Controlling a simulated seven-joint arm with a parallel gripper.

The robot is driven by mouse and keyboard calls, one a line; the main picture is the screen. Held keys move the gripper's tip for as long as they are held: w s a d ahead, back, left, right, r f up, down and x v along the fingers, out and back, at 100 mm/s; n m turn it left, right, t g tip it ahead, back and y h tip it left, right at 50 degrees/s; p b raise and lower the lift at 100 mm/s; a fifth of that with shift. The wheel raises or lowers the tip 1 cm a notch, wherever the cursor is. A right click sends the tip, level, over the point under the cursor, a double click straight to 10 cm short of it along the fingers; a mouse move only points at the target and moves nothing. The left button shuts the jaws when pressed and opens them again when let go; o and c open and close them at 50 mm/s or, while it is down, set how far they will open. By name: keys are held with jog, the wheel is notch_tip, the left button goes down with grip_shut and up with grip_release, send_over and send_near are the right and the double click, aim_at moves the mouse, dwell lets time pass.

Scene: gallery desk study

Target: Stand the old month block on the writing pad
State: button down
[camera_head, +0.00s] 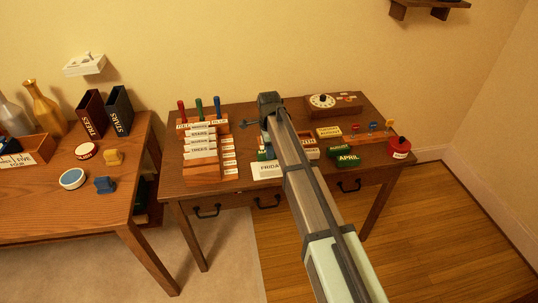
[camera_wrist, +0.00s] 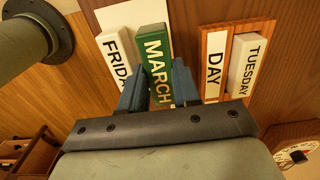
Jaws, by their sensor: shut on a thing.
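My gripper (camera_wrist: 159,68) is shut on a green block lettered MARCH (camera_wrist: 155,52), with one blue finger on each side of it. A white writing pad (camera_wrist: 122,16) shows just beyond the fingers, and a white FRIDAY block (camera_wrist: 116,52) lies beside the MARCH block at its left. In the head view the pad (camera_head: 262,177) is near the desk's front edge. My arm hides much of the gripper there, and a bit of green (camera_head: 264,154) shows behind the pad. I cannot tell whether the held block touches the pad.
A wooden DAY tray (camera_wrist: 214,38) and a white TUESDAY block (camera_wrist: 246,62) lie to the right. Green blocks, one lettered APRIL (camera_head: 347,161), lie right of my arm. A slotted card rack (camera_head: 200,176) stands left of the pad. A red round pot (camera_head: 399,147) stands at the right edge.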

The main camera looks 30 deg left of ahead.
jog(key=shift+f, duration=1.3)
jog(key=shift+f, duration=0.15)
jog(key=c, duration=1.1)
grip_release()
notch_tip(320, 180, up, 12)
